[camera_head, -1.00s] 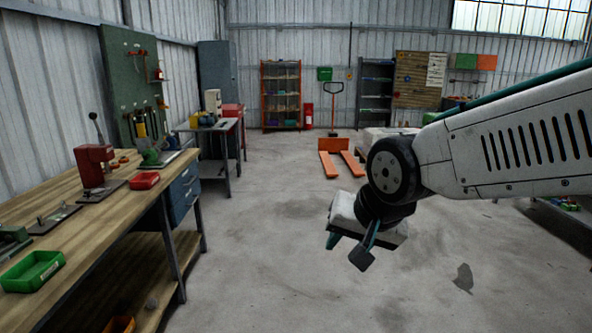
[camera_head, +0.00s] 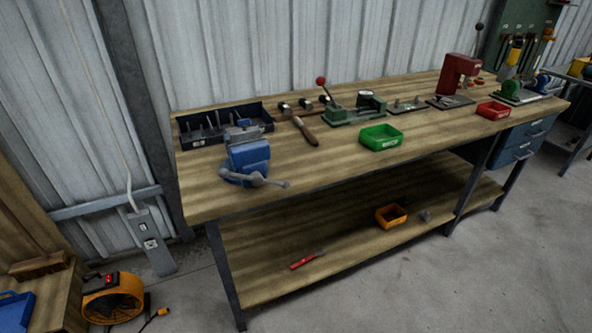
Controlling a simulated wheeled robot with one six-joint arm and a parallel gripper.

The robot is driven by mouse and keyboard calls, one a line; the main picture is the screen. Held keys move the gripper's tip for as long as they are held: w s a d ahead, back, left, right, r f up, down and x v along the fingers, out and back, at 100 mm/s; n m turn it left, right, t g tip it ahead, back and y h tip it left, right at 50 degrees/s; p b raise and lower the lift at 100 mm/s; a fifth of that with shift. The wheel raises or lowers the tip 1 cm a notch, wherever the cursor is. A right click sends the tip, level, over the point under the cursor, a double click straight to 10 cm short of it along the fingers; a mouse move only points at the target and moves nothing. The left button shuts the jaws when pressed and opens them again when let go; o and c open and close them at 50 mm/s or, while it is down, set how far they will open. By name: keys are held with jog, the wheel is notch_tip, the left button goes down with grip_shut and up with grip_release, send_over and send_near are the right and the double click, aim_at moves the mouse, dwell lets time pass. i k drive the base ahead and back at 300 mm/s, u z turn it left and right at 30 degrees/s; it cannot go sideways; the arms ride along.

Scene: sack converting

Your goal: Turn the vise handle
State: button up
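A blue bench vise (camera_head: 248,158) stands near the left end of a wooden workbench (camera_head: 330,162), close to its front edge. Its grey handle (camera_head: 257,180) sits at the front of the vise and runs roughly crosswise, with a knob toward the right end. My gripper is not in this view, so I cannot see where it is relative to the handle.
A black tool tray (camera_head: 222,125) is behind the vise, with hammers (camera_head: 304,128) to the right. A green bin (camera_head: 381,137), a green press with a red knob (camera_head: 350,108) and a red press (camera_head: 459,74) stand farther right. An orange fan (camera_head: 112,298) is on the floor at left. Floor before the bench is clear.

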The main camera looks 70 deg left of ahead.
aim_at(257, 179)
jog(key=u, duration=1.9)
jog(key=k, duration=0.15)
